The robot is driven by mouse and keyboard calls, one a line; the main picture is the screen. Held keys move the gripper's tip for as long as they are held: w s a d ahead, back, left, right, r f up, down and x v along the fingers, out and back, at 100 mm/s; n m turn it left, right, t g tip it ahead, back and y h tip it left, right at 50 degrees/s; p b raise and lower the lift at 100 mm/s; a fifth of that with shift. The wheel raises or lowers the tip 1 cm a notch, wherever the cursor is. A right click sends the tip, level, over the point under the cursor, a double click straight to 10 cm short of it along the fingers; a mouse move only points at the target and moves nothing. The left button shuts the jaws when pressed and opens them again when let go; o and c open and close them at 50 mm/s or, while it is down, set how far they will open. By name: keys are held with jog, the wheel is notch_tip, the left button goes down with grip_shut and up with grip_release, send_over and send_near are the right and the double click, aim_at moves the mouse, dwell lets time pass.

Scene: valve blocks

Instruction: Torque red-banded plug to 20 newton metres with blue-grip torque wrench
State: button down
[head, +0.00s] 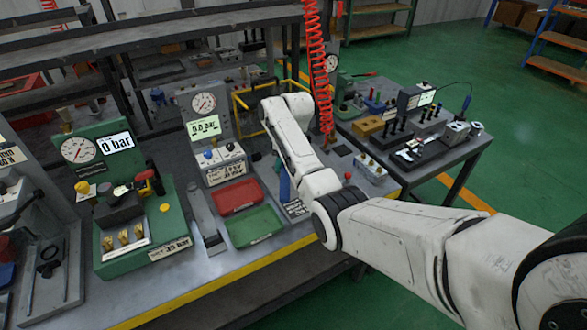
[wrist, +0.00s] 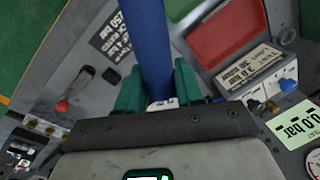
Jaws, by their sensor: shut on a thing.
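The blue-grip torque wrench shows as a long blue grip (wrist: 152,45) in the wrist view. My gripper (wrist: 157,88) is shut on this grip, with a teal finger on each side of it. In the head view the blue grip (head: 284,184) shows below my white wrist, left of my forearm. The far end of the wrench is out of view, so I cannot tell what it touches. I cannot pick out a red band on any plug. Small brass fittings (head: 370,165) sit on a pale block at the bench's right end.
A red tray (head: 237,197) and a green tray (head: 254,228) lie left of the wrench. A green test stand (head: 140,205) reading 0 bar is farther left. A red-knobbed lever (head: 348,177) stands to the right. A coiled red hose (head: 317,70) hangs behind my arm.

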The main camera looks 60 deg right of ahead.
jog(key=shift+d+r, duration=0.1)
dwell(0.3)
jog(key=shift+f+b, duration=1.45)
jog(key=shift+f, duration=0.95)
jog(key=shift+f+b, duration=0.55)
jog(key=shift+f, duration=0.75)
dwell(0.5)
jog(key=shift+w+a+m, duration=0.25)
jog(key=shift+w+m, duration=0.2)
jog(key=shift+w, duration=0.1)
jog(key=shift+w+a+m, duration=0.25)
jog(key=shift+w+m, duration=0.2)
jog(key=shift+w, duration=0.1)
jog(key=shift+w+a+m+b, duration=0.15)
jog(key=shift+w+m+b, duration=0.25)
jog(key=shift+w+m, duration=0.15)
jog(key=shift+w+a+m+b, duration=0.15)
jog(key=shift+w+m+b, duration=0.25)
jog(key=shift+w, duration=0.2)
jog(key=shift+w+h, duration=0.1)
jog(key=shift+h, duration=0.2)
